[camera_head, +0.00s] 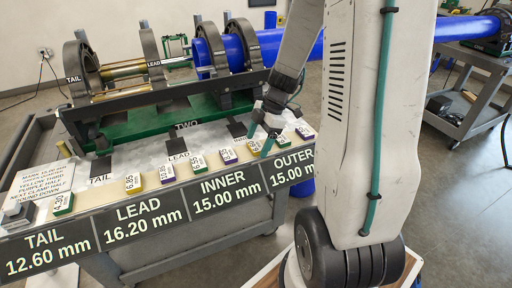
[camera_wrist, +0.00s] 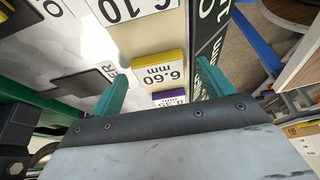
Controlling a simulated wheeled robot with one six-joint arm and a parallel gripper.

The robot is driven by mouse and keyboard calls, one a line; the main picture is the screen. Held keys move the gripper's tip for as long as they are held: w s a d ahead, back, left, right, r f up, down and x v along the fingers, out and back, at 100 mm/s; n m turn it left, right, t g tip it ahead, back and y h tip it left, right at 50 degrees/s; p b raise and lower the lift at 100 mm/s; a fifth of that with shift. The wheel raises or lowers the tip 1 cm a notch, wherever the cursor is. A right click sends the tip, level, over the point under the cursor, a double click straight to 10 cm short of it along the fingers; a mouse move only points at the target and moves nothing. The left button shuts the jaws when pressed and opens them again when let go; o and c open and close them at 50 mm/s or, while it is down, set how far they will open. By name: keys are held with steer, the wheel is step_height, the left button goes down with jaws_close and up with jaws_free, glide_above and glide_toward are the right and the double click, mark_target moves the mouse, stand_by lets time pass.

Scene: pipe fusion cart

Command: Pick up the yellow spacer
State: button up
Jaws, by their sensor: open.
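A yellow spacer (camera_wrist: 160,70) with a white face reading "6.60 mm" lies between and just beyond my fingertips in the wrist view. My gripper (camera_wrist: 163,74) is open, with one teal finger on each side of the spacer and a gap to each. In the head view my gripper (camera_head: 262,136) is over the right part of the spacer row and partly hides what is under it. Another yellow spacer (camera_head: 133,183), marked "6.85", stands in the row behind the LEAD plate.
A purple-edged spacer (camera_wrist: 170,97) lies close to the yellow one, on the palm side. Green and purple spacers share the row, including a green one (camera_head: 63,204) at left. Behind stands the clamp frame (camera_head: 150,98) with a blue pipe (camera_head: 300,46).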

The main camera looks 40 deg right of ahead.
steer(key=shift+f, duration=0.1)
steer(key=shift+c, duration=0.3)
steer(key=c, duration=1)
